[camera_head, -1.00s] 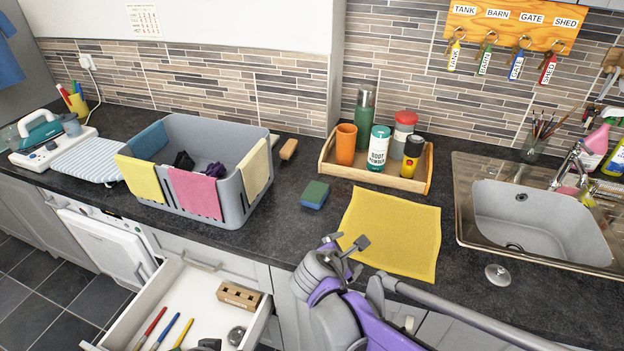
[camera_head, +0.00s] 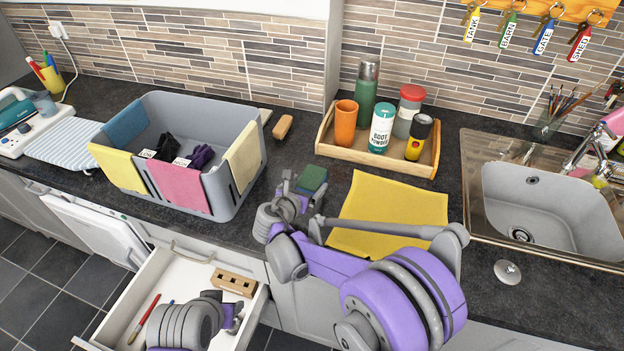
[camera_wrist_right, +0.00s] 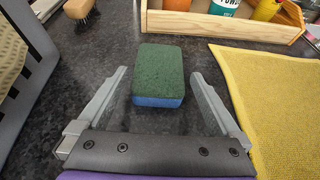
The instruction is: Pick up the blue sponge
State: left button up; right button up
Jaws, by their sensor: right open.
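The blue sponge (camera_head: 314,176), with a green top layer, lies flat on the dark worktop between the grey basket and the yellow cloth. It also shows in the right wrist view (camera_wrist_right: 159,80), with its blue side facing me. My right gripper (camera_head: 302,188) is open and low over the worktop at the sponge's near side. In the wrist view its two fingers stand apart to the left and right of the sponge's near end, with gaps on both sides. My left gripper (camera_head: 234,314) is over the open drawer, and its jaws are unclear.
A grey basket (camera_head: 235,196) with cloths over its rim stands left. A yellow cloth (camera_head: 395,205) lies right of the sponge. A wooden tray (camera_head: 375,160) with bottles and a brush (camera_head: 283,127) are behind. A drawer (camera_head: 120,308) is open below; a sink (camera_head: 540,205) is right.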

aim_at(310, 181)
jog(key=x, duration=0.4)
jog(key=shift+w+p, duration=0.3)
jog(key=shift+p, duration=0.05)
jog(key=shift+s, duration=0.2)
jog(key=shift+c, duration=0.4)
jog(key=c, duration=1.1)
